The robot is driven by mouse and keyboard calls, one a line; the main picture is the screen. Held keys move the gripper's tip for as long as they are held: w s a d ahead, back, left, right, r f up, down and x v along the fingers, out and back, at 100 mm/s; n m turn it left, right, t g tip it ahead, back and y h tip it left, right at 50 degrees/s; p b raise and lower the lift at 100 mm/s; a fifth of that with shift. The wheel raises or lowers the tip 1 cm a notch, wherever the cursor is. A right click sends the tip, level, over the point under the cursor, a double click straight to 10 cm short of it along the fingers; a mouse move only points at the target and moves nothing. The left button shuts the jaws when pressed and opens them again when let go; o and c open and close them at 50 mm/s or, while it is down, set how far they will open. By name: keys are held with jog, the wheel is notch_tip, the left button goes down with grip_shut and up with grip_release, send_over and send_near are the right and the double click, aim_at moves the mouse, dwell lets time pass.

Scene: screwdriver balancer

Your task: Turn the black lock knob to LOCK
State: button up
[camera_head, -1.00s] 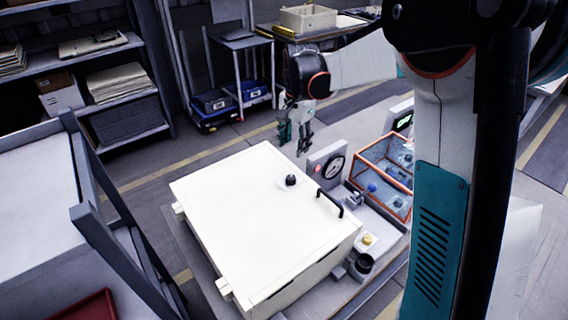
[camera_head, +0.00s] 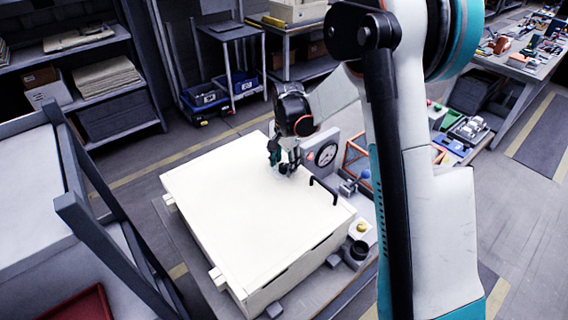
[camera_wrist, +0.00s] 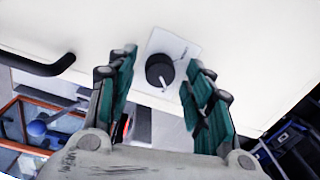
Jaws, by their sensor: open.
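The black lock knob (camera_wrist: 159,70) sits on a pale square plate (camera_wrist: 180,46) on top of the white box. In the wrist view it lies between and just beyond the fingertips of my gripper (camera_wrist: 160,72), with a light pointer mark on it. The gripper is open and the fingers appear apart from the knob. In the head view my gripper (camera_head: 281,160) is low over the box top at the knob (camera_head: 284,169), which is mostly hidden. The plate's lettering is too small to read.
The white box (camera_head: 240,220) has a black handle (camera_head: 324,190) near the knob. A round gauge (camera_head: 326,154) stands behind it. A yellow button (camera_head: 361,227) and a black cup (camera_head: 358,250) lie to the right. The box's left top is clear.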

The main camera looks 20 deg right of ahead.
jog(key=shift+f, duration=0.1)
jog(key=c, duration=1.1)
jog(key=shift+n, duration=0.3)
jog(key=n+b, duration=0.1)
jog(key=n, duration=0.2)
jog(key=shift+n+b, duration=0.3)
jog(key=n+b, duration=0.1)
jog(key=n, duration=0.3)
jog(key=shift+n, duration=0.3)
jog(key=n+b, duration=0.1)
jog(key=n, duration=0.3)
jog(key=shift+g, duration=0.3)
jog(key=shift+w+n, duration=0.1)
jog(key=shift+n, duration=2.4)
